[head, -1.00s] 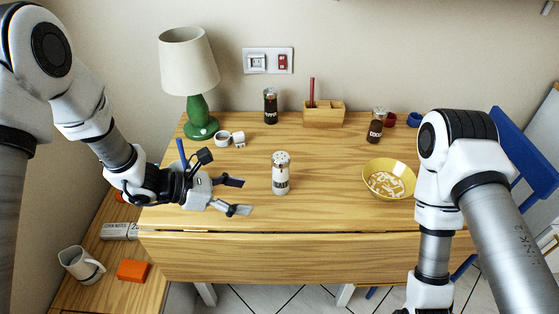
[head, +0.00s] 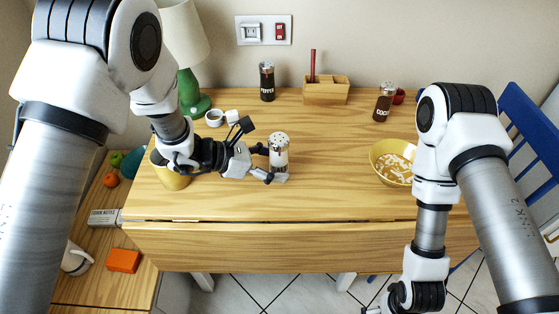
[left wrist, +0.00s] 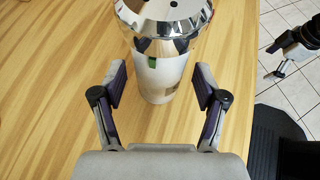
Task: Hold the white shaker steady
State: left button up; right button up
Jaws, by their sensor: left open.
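The white shaker (head: 279,155) stands upright on the wooden table, with a shiny perforated metal cap. In the left wrist view the shaker (left wrist: 160,78) stands between the fingers of my left gripper (left wrist: 160,72), with a visible gap on each side. In the head view my left gripper (head: 272,164) reaches in from the left at the shaker; it is open. The near finger covers part of the shaker's base. My right gripper (left wrist: 279,68) is far from the shaker, off the table's front; its jaws are too small to judge.
A yellow bowl (head: 388,170) with pale contents stands to the right. Dark shakers (head: 267,82) (head: 383,103), a wooden organiser (head: 326,92), white cups (head: 215,118) and a green lamp (head: 190,92) stand farther back. The table is clear between shaker and bowl.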

pick_arm(q)
jog(key=shift+w+d+f, duration=0.1)
jog(key=shift+f, duration=0.05)
jog(key=c, duration=0.8)
